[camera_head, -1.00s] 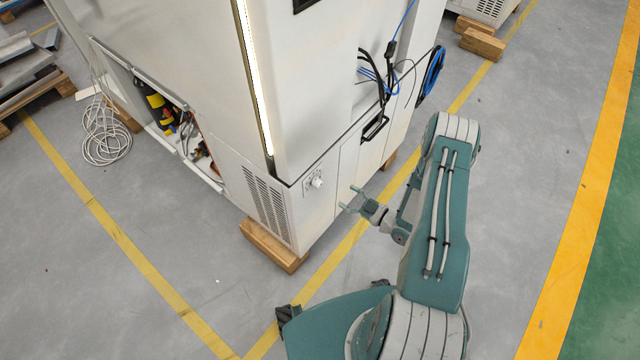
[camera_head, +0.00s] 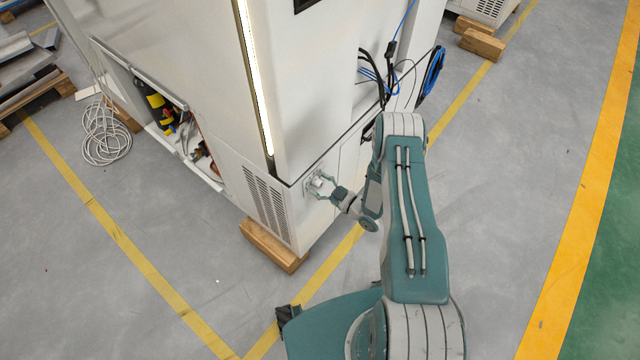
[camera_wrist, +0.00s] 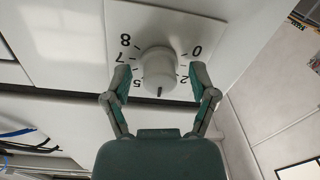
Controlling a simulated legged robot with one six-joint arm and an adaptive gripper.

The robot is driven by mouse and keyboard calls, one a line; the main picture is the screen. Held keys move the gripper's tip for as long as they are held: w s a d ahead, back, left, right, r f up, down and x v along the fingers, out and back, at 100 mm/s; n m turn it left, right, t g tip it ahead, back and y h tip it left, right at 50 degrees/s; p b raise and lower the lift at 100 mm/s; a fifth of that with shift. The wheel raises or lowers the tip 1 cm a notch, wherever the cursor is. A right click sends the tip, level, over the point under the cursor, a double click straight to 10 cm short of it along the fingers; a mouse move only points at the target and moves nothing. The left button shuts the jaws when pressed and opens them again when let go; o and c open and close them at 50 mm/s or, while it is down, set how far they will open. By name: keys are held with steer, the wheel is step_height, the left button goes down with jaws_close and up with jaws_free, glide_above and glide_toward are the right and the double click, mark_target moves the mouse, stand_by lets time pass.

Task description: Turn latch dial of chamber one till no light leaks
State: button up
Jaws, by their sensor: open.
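The latch dial is a white round knob (camera_wrist: 158,62) on a white plate (camera_wrist: 120,20) with black numbers, 8, 7, 5, 2 and 0 among them. A dark mark shows on the knob's lower edge in the wrist view, between the 5 and the 2. In the head view the knob (camera_head: 317,181) is low on the chamber (camera_head: 330,80). My gripper (camera_wrist: 160,75) is open, with a finger on each side of the knob and a small gap at both sides. In the head view my gripper (camera_head: 319,191) is at the dial. A bright strip of light (camera_head: 254,85) shows along the chamber's vertical edge.
Black and blue cables (camera_head: 385,75) hang on the chamber's right side. An open lower bay (camera_head: 175,125) and coiled white cable (camera_head: 105,135) are at the left. A wooden block (camera_head: 272,245) supports the near corner. The floor at right is clear.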

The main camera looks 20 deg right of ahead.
steer(key=shift+d, duration=0.1)
jaws_close()
steer(key=shift+w+m, duration=0.15)
steer(key=shift+m, duration=1.95)
steer(key=shift+c, duration=1.6)
jaws_free()
steer(key=o, duration=0.3)
steer(key=shift+a, duration=0.3)
